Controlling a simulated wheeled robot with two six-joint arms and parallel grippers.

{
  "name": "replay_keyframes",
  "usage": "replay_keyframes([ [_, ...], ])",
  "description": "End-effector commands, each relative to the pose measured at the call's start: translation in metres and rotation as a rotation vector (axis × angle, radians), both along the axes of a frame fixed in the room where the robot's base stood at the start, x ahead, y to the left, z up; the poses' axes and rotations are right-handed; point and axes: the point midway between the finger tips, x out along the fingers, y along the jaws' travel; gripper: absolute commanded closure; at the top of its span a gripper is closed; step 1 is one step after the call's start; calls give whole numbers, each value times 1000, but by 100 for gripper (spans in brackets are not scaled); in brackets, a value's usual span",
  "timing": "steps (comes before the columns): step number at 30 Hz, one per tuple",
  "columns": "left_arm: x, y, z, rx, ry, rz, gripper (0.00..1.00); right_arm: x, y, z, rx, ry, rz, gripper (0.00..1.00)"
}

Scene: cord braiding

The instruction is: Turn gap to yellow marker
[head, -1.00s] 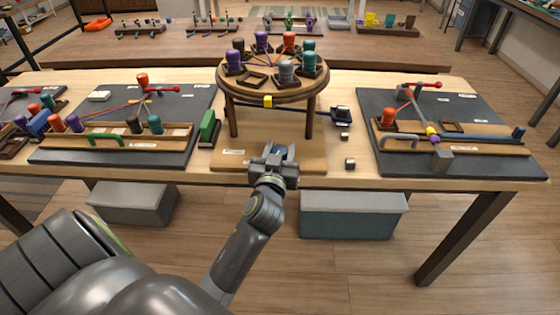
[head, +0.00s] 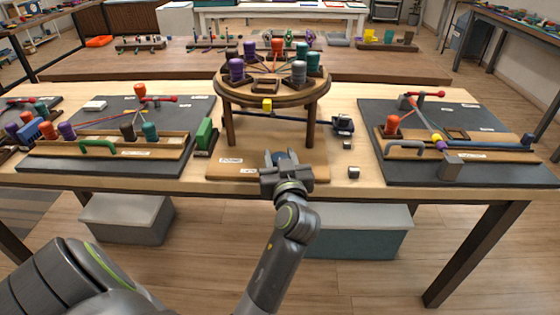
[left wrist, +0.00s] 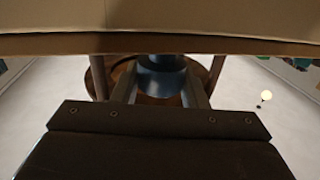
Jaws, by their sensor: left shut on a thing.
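The round wooden stand (head: 222,88) holds a ring of purple, dark, orange, teal and grey bobbins, with cords meeting in the middle. The gap, an empty square brown seat (head: 265,87), is at the front of the ring, almost directly behind the yellow marker (head: 267,104) on the front rim. My left gripper (head: 281,157) is low in front of the stand, below its round top. It is shut on a dark blue cylinder, which shows between its fingers in the left wrist view (left wrist: 160,76). My right gripper is not in view.
A dark board (head: 165,105) with bobbins and a green handle lies left, another board (head: 470,165) right. A green block (head: 204,135) stands left of the stand. The table's front edge is close.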

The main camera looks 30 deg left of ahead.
Motion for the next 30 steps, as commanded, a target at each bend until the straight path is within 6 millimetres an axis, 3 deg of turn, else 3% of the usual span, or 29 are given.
replay_keyframes([
  [17, 0, 0, 0, 1, 1, 15, 83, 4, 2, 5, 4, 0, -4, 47],
  [18, 0, 0, 0, 1, 1, 15, 59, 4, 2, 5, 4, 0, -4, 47],
  [22, 0, 0, 0, 1, 1, 15, 42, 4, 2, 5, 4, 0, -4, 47],
  [30, 0, 0, 0, 1, 1, 14, 39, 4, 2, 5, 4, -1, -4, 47],
])
